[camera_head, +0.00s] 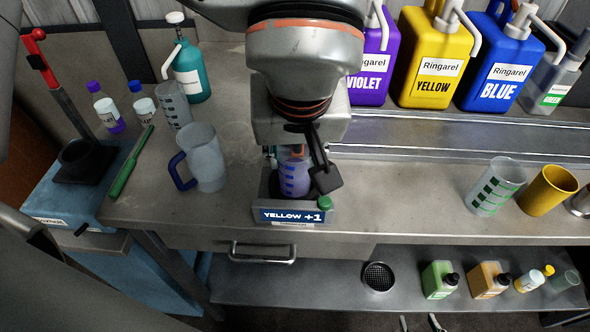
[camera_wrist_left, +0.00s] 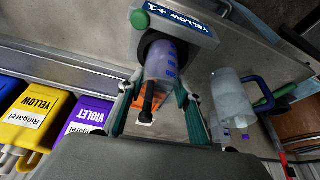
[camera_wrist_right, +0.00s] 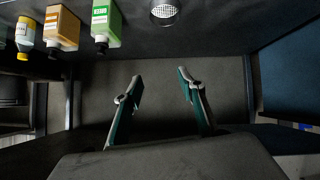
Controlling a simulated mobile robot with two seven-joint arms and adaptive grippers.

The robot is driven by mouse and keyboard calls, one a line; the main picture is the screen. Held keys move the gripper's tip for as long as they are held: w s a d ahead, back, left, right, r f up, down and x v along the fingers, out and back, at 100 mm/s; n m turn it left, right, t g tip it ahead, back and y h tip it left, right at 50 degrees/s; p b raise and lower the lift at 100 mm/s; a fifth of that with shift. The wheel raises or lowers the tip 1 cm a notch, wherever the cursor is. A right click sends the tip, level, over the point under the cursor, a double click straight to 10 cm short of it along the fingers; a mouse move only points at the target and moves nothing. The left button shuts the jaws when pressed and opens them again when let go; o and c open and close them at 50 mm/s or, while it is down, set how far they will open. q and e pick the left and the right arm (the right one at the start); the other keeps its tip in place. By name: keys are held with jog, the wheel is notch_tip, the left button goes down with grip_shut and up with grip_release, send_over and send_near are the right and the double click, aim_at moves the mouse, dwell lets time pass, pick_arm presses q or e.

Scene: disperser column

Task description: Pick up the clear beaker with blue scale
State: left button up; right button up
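The clear beaker with blue scale (camera_head: 293,179) stands in the dark holder of a small station labelled "YELLOW +1" (camera_head: 291,215). It looks tinted violet-blue, and my left arm partly hides it in the head view. In the left wrist view the beaker (camera_wrist_left: 167,62) lies between and just beyond the fingertips of my left gripper (camera_wrist_left: 156,92). Those fingers are apart, with a gap visible on one side; contact on the other side is unclear. My right gripper (camera_wrist_right: 155,80) is open and empty, low in front of the bench, facing the lower shelf.
A clear jug with a blue handle (camera_head: 206,158) stands left of the station, with another clear beaker (camera_head: 174,105) behind it. A green-scale beaker (camera_head: 497,186) and yellow cup (camera_head: 548,190) stand right. Large jugs line the back. Small bottles (camera_head: 439,280) stand on the lower shelf.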

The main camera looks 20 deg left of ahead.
pick_arm(q)
jog(key=shift+c, duration=1.4)
jog(key=shift+r, duration=0.1)
